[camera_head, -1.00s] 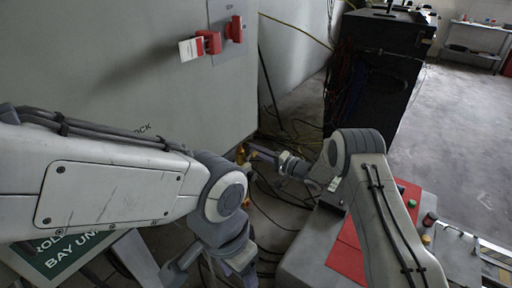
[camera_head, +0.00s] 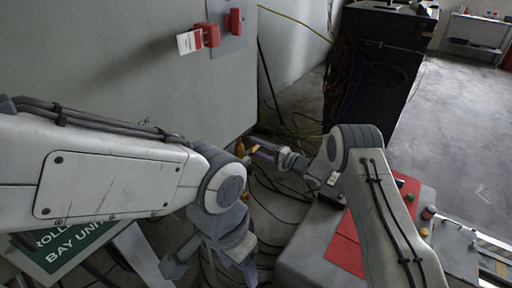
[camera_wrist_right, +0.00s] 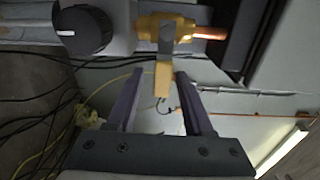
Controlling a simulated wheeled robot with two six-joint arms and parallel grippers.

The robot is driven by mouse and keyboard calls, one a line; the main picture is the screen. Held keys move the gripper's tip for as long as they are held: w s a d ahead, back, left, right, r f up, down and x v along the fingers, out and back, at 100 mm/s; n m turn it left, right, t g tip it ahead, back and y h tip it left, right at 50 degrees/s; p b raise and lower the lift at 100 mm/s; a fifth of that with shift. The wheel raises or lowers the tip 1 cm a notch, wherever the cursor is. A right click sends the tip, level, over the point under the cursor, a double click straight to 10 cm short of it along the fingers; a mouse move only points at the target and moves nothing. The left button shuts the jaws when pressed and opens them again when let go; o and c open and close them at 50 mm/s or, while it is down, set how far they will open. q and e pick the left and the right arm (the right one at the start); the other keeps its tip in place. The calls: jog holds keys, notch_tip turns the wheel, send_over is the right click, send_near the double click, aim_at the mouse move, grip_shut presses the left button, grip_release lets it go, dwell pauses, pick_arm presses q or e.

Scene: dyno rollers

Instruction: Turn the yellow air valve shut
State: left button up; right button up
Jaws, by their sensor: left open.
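The yellow valve handle (camera_wrist_right: 162,80) hangs below a brass valve body (camera_wrist_right: 165,27) in the right wrist view. My right gripper (camera_wrist_right: 158,78) is open around it, one finger on each side, with a gap showing at both sides. In the head view the yellow valve (camera_head: 240,148) is small, low at the grey cabinet's corner. My right gripper (camera_head: 257,146) reaches it from the right there; its contact is too small to tell. My left gripper (camera_head: 210,267) is open and empty, lower and nearer, apart from the valve.
A copper pipe (camera_wrist_right: 210,33) and a black knob (camera_wrist_right: 84,30) flank the valve. The grey cabinet (camera_head: 110,70) carries red switches (camera_head: 207,36) with a tag. Cables (camera_head: 275,205) lie on the floor. A bench with a red mat (camera_head: 345,250) stands at right, a black cabinet (camera_head: 370,80) behind.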

jog(key=shift+s+r, duration=0.1)
pick_arm(q)
jog(key=shift+f, duration=0.25)
pick_arm(e)
jog(key=v, duration=1)
jog(key=shift+d, duration=0.15)
